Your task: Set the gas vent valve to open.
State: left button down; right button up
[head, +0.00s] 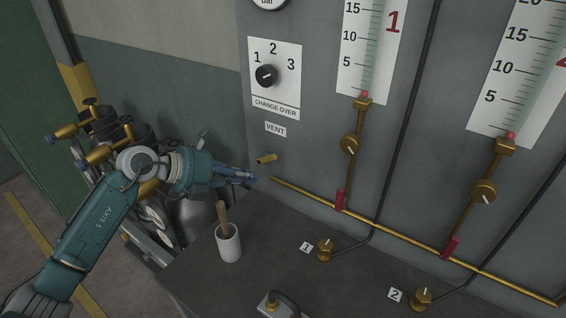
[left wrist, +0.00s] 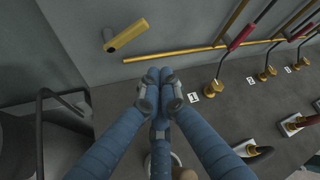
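The vent valve handle (head: 266,158) is a short brass bar on the grey panel, below the VENT label (head: 275,128). It slants slightly up to the right. In the left wrist view the brass handle (left wrist: 126,36) stands out from the panel at upper left. My left gripper (head: 258,177) is just below the handle and apart from it, near the left end of the brass pipe. In the left wrist view its blue fingers (left wrist: 160,75) come together at the tips, with nothing visible between them. My right gripper is not in view.
A long brass pipe (head: 310,194) runs along the panel beside my fingertips. A white cup (head: 229,243) with a wooden handle stands on the dark bench below. Gas cylinders (head: 130,135) stand at left. A change-over knob (head: 267,76) sits above the VENT label.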

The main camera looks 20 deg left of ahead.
aim_at(267, 159)
pick_arm(q)
jog(key=w+d+f+p, duration=0.1)
jog(key=w+d+p, duration=0.2)
jog(key=w+p, duration=0.3)
jog(key=shift+w+d+f, duration=0.2)
jog(key=shift+f, duration=0.1)
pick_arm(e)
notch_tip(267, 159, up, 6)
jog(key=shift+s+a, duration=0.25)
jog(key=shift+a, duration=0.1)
pick_arm(q)
jog(key=shift+a+r+h+b, duration=0.15)
jog(key=shift+h+b, duration=0.15)
jog(key=shift+b, duration=0.25)
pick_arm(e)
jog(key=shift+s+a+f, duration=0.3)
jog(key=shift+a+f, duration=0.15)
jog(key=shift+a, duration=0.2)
